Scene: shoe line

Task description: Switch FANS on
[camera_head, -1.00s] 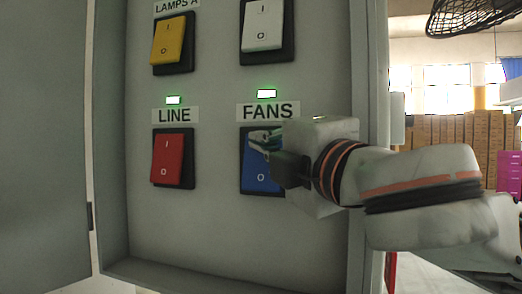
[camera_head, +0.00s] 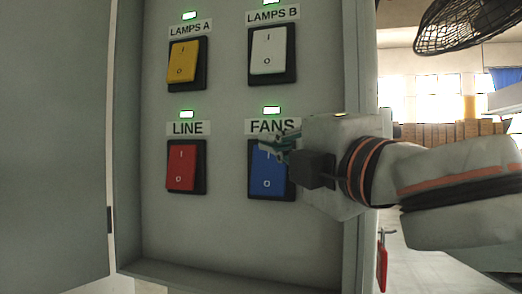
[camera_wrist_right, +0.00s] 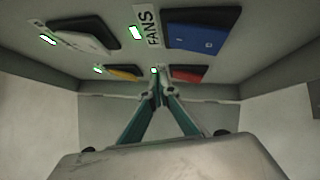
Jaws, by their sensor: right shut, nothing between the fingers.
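The blue FANS switch (camera_head: 267,178) is on the grey panel, lower right of the four-switch group's visible layout. Its FANS label (camera_head: 271,127) and a lit green lamp (camera_head: 271,110) are above it. My right gripper (camera_head: 268,143) is shut and empty, its tips in front of the switch's upper edge and the label's lower edge. I cannot tell whether they touch. The right wrist view shows the shut fingers (camera_wrist_right: 158,88) and the blue switch (camera_wrist_right: 195,38) apart in the picture. My left gripper is not in view.
The red LINE switch (camera_head: 181,166), yellow LAMPS A switch (camera_head: 183,61) and white LAMPS B switch (camera_head: 268,51) are close by, with green lamps lit above them. The cabinet's raised side wall and open door (camera_head: 55,150) bound the panel. A dark fan (camera_head: 470,25) hangs upper right.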

